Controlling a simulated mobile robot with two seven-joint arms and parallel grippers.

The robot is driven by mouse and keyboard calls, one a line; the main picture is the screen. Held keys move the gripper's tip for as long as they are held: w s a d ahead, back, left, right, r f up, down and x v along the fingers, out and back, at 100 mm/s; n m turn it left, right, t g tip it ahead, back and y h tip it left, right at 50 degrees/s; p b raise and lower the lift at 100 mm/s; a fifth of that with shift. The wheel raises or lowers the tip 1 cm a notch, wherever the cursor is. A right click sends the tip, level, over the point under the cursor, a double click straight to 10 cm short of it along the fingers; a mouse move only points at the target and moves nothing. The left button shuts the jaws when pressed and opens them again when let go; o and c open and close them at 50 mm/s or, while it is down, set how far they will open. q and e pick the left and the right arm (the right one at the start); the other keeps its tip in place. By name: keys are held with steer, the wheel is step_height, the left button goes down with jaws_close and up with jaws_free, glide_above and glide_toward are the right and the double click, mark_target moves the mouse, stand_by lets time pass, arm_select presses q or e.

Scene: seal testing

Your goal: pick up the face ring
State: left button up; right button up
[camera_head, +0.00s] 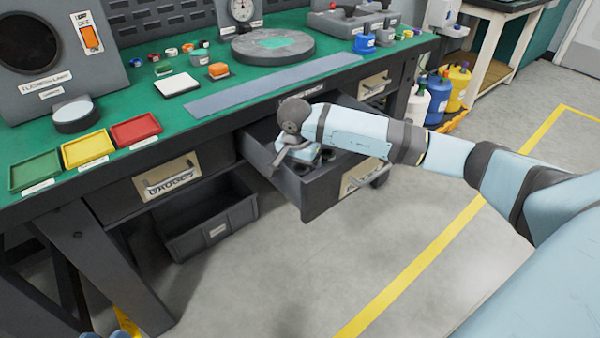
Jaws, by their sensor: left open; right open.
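I cannot pick out the face ring for sure. Some small dark parts (326,154) lie in the pulled-out drawer (318,198), partly hidden by my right arm. My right gripper (279,163) is at the left side of this drawer, reaching down at its opening. It is open; its fingers are small and partly hidden, and nothing shows held in it. My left gripper is not in view; only small light blue bits show at the bottom left edge.
The green bench top (215,110) holds green (35,170), yellow (88,148) and red (136,129) trays, a round grey plate (250,48) and small coloured parts. A grey bin (212,232) sits below a shut drawer (168,180). Floor in front is clear.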

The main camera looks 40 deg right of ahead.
steer(key=c, duration=1)
